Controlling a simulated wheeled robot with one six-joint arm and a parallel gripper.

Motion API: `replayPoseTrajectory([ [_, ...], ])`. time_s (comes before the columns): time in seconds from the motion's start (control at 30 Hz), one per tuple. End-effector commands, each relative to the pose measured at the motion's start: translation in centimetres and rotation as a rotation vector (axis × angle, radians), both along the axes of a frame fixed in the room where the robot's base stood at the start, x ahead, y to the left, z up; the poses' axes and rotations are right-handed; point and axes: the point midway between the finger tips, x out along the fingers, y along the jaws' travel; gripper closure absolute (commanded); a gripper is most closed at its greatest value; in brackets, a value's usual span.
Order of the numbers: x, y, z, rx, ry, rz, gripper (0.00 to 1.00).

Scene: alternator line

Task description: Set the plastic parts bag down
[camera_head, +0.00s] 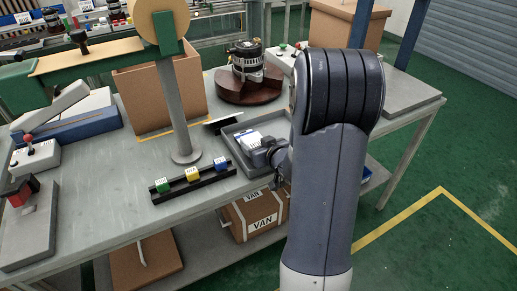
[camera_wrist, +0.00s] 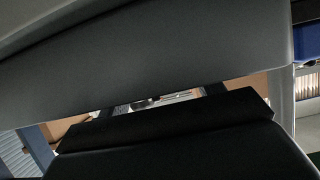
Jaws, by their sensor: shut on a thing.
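The plastic parts bag (camera_head: 249,139) shows as a small white packet with dark print at the grey tray (camera_head: 228,132) on the workbench. My gripper (camera_head: 262,152) is shut on it, at the tray's right part. My forearm hides part of the gripper and the tray's right side. I cannot tell whether the bag touches the tray floor. In the wrist view, large grey and black surfaces fill most of the picture, and the bag cannot be made out.
A black rail with green, yellow and blue blocks (camera_head: 192,174) lies in front of the tray. An alternator on a round brown stand (camera_head: 248,87) is behind it. A grey post (camera_head: 180,120) stands to the left. A cardboard box (camera_head: 258,212) sits below the bench.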

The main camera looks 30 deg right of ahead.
Motion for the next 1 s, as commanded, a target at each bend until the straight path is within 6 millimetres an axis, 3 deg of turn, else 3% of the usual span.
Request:
replayPoseTrajectory([
  [0.43, 0.02, -0.01, -1.03, -0.001, -0.002, -0.001, 0.67],
  [0.47, 0.0, -0.01, -1.03, -0.001, -0.001, -0.001, 0.36],
  [0.5, 0.01, -0.01, -0.92, -0.001, -0.001, -0.001, 0.32],
  [0.73, 0.0, -0.01, -0.91, -0.001, -0.001, -0.001, 0.15],
  [1.0, 0.01, -0.01, -0.71, -0.001, -0.001, -0.001, 0.15],
])
